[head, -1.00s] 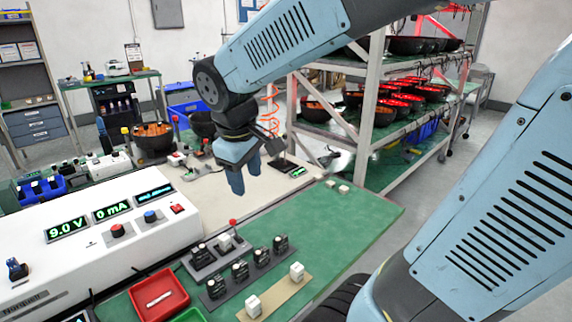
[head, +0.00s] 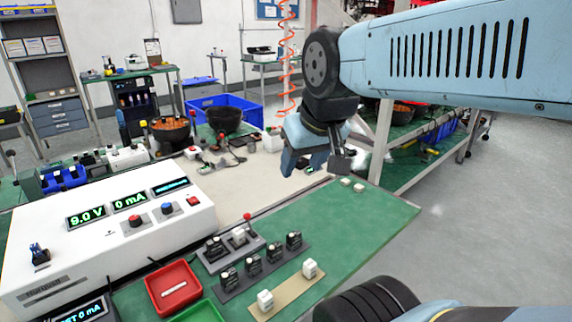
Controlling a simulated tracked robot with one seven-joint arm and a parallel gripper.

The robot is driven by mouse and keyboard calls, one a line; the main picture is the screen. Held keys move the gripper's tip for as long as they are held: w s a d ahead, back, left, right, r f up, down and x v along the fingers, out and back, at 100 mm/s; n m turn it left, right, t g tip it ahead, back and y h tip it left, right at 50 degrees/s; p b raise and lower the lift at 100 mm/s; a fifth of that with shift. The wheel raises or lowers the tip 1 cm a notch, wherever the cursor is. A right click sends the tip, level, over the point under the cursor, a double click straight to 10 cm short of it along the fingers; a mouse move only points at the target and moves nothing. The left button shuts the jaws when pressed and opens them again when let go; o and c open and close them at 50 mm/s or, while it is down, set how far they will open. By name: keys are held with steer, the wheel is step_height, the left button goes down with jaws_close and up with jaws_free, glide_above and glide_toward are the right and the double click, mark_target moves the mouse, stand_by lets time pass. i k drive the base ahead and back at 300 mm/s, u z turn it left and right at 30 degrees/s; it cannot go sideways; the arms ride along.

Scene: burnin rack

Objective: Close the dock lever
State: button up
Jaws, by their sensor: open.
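The dock (head: 229,247) is a small dark grey base on the green bench mat, holding a black module and a white block. Its lever has a red knob (head: 248,216) and stands up at the dock's back right side. My gripper (head: 302,168) is open and empty, in the air above the bench. In the picture it is up and to the right of the lever, clear of it. The tips are partly turned away from view.
A white power supply (head: 110,232) reading 9.0 V stands left of the dock. A grey strip (head: 262,268) with several black modules, a tan strip (head: 289,297) with two white blocks and a red tray (head: 172,290) lie in front. The mat's right part (head: 375,213) is mostly clear.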

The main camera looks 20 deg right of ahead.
mark_target(247, 216)
steer(key=k, duration=1.35)
steer(key=z, duration=0.5)
steer(key=i, duration=1.7)
steer(key=u, duration=0.5)
